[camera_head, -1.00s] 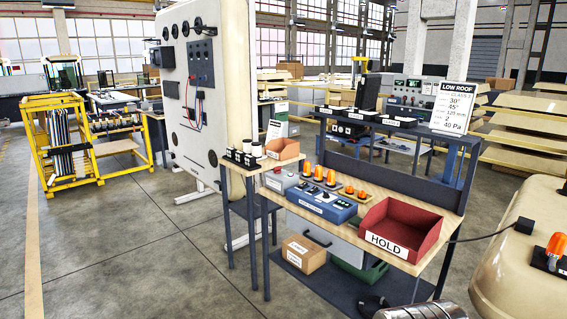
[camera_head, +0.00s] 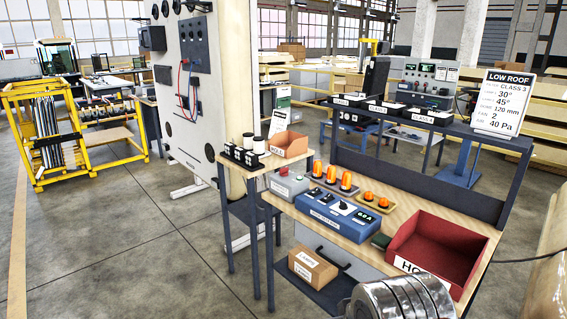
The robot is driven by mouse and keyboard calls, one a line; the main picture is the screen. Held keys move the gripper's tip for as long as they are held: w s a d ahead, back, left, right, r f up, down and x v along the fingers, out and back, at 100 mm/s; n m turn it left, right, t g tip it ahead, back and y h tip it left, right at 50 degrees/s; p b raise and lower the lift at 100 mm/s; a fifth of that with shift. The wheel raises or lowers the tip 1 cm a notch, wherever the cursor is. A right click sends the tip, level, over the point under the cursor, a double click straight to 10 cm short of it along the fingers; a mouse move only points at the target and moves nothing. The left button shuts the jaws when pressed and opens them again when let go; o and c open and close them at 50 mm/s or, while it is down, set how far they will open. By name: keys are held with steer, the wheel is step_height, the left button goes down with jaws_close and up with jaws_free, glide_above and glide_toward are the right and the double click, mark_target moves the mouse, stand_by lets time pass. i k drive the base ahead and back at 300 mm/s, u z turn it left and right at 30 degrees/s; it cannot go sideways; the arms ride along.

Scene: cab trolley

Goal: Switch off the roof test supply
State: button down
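A blue supply box (camera_head: 334,215) with dark switches, a white knob and a small lit display stands on the wooden bench top, left of the red bin. The display seems to show a figure in A, too small to read surely. The label on its front is also too small to read surely. I cannot tell the position of its switches. My gripper is not in view.
A red HOLD bin (camera_head: 440,250) stands right of the box. Orange beacons (camera_head: 345,181) stand behind it, and a grey box (camera_head: 288,183) is to its left. A raised shelf (camera_head: 420,121) bears black trays and a LOW ROOF sign (camera_head: 504,104). Open floor (camera_head: 110,250) lies left.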

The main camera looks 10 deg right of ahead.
mark_target(282, 171)
steer(key=u, duration=0.2)
steer(key=i, duration=2.5)
steer(key=u, duration=0.2)
